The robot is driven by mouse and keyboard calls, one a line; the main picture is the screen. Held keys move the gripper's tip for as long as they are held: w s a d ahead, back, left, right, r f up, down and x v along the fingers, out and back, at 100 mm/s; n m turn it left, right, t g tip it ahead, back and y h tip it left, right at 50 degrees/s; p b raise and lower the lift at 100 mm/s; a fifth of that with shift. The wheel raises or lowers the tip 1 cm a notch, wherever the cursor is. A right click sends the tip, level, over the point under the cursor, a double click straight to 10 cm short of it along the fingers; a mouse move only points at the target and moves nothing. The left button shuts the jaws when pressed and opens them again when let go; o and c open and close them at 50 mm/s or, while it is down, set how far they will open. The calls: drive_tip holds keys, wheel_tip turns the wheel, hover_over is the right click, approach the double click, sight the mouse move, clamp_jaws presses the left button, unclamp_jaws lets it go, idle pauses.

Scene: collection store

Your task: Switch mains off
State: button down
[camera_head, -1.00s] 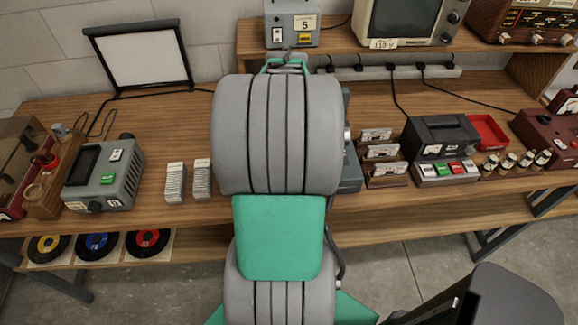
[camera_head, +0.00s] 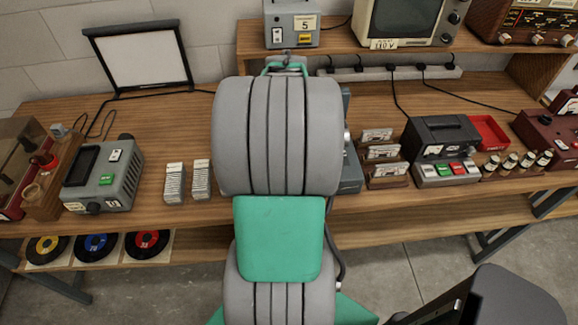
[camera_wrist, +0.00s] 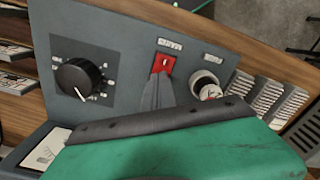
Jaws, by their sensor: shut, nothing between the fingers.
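In the wrist view a dark grey front panel carries a red rocker switch (camera_wrist: 163,64) under a small white label that is too blurred to read. My gripper (camera_wrist: 158,82) is shut and empty, its fingertips at the lower edge of the red switch; whether they touch it I cannot tell. The fingers hide part of the panel below the switch. In the head view my arm hides most of this grey unit (camera_head: 351,178), and my fingertips are out of sight.
On the same panel a black dial (camera_wrist: 80,79) is left of the switch and a round pale-rimmed knob or lamp (camera_wrist: 206,84) is right of it. Stacked slides (camera_head: 175,184) stand close by on the bench. A grey power box (camera_head: 292,25) sits on the shelf behind.

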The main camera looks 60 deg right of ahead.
drive_tip(key=shift+r+p, duration=2.4)
drive_tip(key=shift+r, duration=1.1)
drive_tip(key=shift+f, duration=0.1)
